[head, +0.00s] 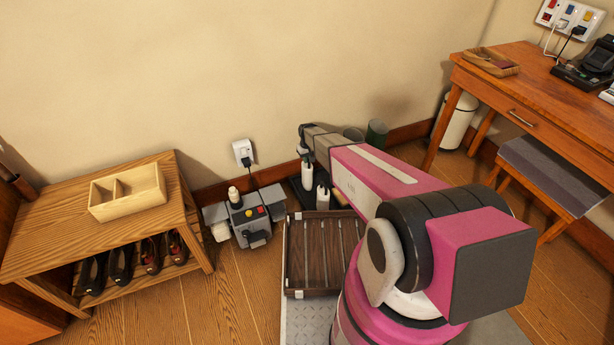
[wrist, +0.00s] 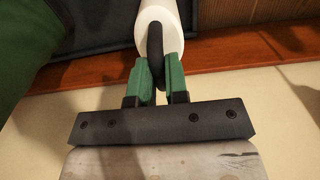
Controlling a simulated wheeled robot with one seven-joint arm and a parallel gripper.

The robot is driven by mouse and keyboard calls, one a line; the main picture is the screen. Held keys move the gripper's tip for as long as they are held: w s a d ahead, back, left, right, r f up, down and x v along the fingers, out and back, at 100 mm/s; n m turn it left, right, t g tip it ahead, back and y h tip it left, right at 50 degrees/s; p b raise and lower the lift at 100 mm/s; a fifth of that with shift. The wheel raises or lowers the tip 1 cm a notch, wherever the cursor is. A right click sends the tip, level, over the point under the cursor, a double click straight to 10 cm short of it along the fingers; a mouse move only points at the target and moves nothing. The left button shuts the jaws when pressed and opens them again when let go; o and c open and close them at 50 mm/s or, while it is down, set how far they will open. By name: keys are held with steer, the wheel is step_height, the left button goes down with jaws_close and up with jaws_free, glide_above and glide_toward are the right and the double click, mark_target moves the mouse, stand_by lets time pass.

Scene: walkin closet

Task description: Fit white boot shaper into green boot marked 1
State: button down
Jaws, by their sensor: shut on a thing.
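My gripper (wrist: 158,82) is shut on the black handle of a white boot shaper (wrist: 157,22) in the wrist view. In the head view the white shaper (head: 308,175) hangs upright below the end of my arm; my fingers are hard to make out there. A second white shaper (head: 322,197) stands just in front of it. Two green boots (head: 377,133) (head: 353,134) stand to the right near the wall, partly hidden by my arm. A large dark green surface (wrist: 22,40), probably a boot, is close on the left in the wrist view. No number is readable.
A dark tray (head: 297,188) lies under the shapers. A brown slatted crate (head: 310,250) is in front, and a grey machine (head: 248,215) stands left. A wooden shoe rack (head: 60,232) is far left, a desk (head: 520,95) right. The wall is close behind.

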steer(key=shift+r, duration=1.5)
